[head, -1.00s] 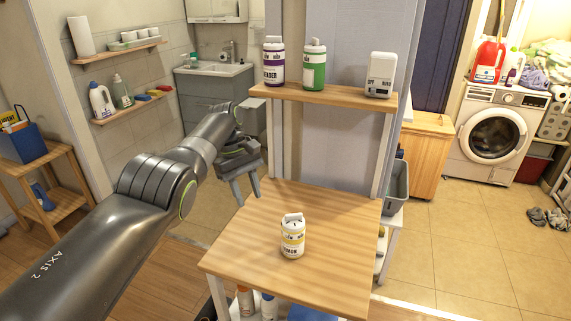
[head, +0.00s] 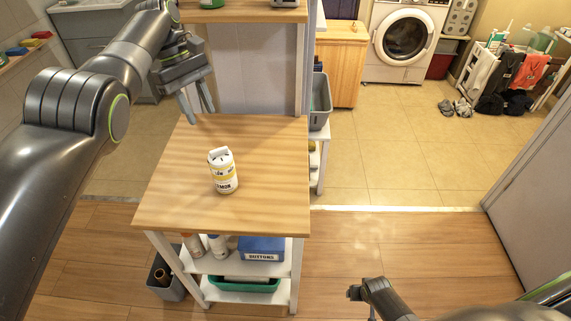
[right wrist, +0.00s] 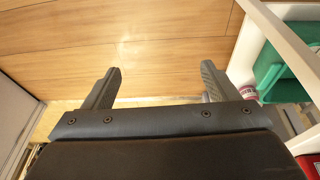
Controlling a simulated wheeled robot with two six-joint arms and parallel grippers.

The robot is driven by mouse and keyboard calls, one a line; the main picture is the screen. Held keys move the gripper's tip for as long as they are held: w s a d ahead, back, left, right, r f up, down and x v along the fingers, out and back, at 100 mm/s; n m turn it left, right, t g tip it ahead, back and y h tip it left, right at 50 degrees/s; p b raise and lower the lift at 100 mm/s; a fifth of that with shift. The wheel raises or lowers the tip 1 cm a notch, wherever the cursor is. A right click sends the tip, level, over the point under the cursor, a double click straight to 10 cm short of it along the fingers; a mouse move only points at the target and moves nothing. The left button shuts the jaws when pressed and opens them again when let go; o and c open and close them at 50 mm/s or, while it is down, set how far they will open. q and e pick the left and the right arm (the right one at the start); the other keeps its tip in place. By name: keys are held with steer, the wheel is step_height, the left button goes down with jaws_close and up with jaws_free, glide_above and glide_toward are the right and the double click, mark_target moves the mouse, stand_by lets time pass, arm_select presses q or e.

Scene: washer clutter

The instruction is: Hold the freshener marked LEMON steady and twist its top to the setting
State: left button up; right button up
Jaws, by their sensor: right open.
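The freshener is not in the right wrist view.
An upper shelf (head: 245,14) stands behind.

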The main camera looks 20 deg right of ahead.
mark_target(234, 172)
steer(key=w+d+r+m+t, duration=0.1)
steer(key=w+r+m+t, duration=0.15)
steer(key=w+r, duration=1.6)
steer(key=w+a+r+m, duration=0.2)
steer(key=w+r, duration=1)
steer(key=r, duration=0.4)
steer(key=s+a+r+n+y, duration=0.1)
steer(key=a+r+n+y, duration=0.1)
steer(key=a+n+y, duration=0.1)
steer(key=s+a+r+n+t+y, duration=0.1)
steer(key=s+a+r+n+y, duration=0.1)
steer(key=a+n, duration=0.3)
steer(key=s+a+r+n+t+y, duration=0.1)
steer(key=a+r+n+y, duration=0.2)
steer(key=a, duration=0.3)
steer(key=shift+s+a+r+n+y, duration=0.15)
steer(key=shift+s+r+n+y, duration=0.3)
steer(key=shift+n, duration=0.4)
steer(key=s+a+r+n+y, duration=0.4)
steer(key=s+a+r+n, duration=0.1)
steer(key=n, duration=0.2)
steer(key=shift+g, duration=0.25)
steer(key=x, duration=1.7)
steer(key=shift+s+a, duration=0.15)
steer(key=shift+a, duration=0.4)
